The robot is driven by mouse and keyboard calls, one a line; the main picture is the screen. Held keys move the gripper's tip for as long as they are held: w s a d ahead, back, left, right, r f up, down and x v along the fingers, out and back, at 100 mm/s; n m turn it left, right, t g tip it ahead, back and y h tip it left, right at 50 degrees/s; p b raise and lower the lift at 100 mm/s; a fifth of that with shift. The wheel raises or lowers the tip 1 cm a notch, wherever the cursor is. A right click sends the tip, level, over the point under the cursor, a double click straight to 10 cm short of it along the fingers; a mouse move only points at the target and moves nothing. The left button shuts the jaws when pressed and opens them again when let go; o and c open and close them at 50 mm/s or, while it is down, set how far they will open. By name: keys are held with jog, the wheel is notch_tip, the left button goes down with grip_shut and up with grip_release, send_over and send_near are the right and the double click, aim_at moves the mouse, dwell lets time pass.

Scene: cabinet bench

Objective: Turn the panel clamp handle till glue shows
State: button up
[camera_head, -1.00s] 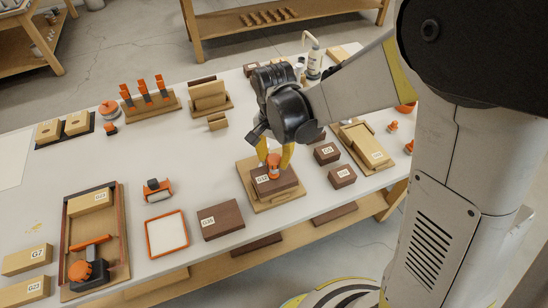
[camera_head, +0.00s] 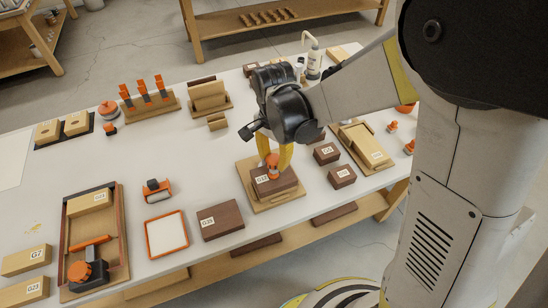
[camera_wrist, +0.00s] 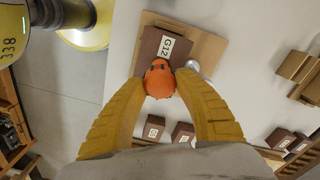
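An orange knob (camera_head: 272,167) stands on a dark brown block labelled G12 (camera_head: 284,184), which lies on a light wooden board (camera_head: 262,204). My gripper (camera_head: 273,161) reaches down to the knob with its yellow fingers on either side. In the wrist view the orange knob (camera_wrist: 159,79) sits between the fingertips, which appear to touch it. A pale metal round part (camera_wrist: 192,67) shows beside the knob on the block. I see no clear glue bead. Part of the block is hidden behind knob and fingers.
A framed tray (camera_head: 123,235) with an orange-and-black clamp (camera_head: 84,272) lies at front left. A brown block (camera_head: 220,220) and an orange-rimmed tray (camera_head: 166,234) lie left of the board. Small brown blocks (camera_head: 341,176) stand close on its right.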

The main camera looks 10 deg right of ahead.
aim_at(274, 158)
jog(key=o, duration=0.5)
jog(key=shift+c, duration=0.2)
jog(key=shift+r, duration=0.1)
notch_tip(274, 158, up, 12)
dwell(1.0)
